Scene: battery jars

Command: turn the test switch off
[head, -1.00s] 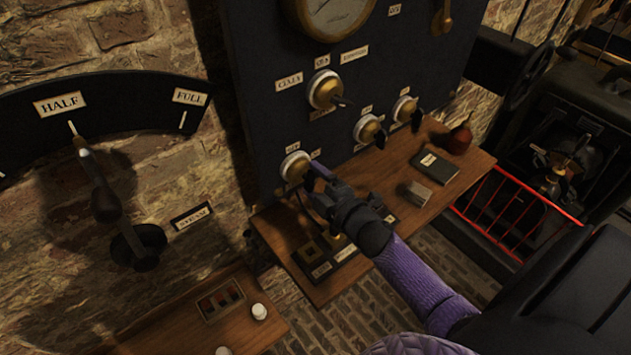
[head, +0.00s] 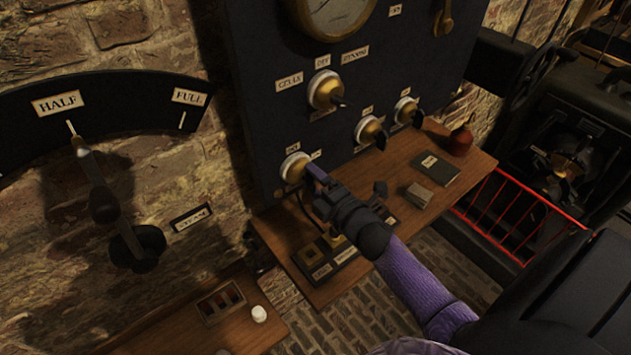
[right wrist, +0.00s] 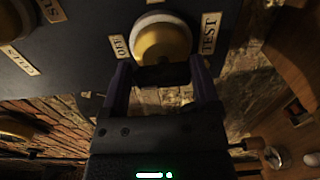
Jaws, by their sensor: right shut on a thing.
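The test switch (head: 294,168) is a brass knob on a white round base, low on the dark panel in the head view. The fingers partly hide the handle in the head view. My left gripper is out of view.
Other brass switches (head: 326,92) sit above and right on the panel (head: 250,60). A wooden shelf (head: 470,172) below holds a dark book (head: 435,168), a small box (head: 418,196) and a red-brown flask (head: 460,140). A red rail (head: 515,215) stands at right.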

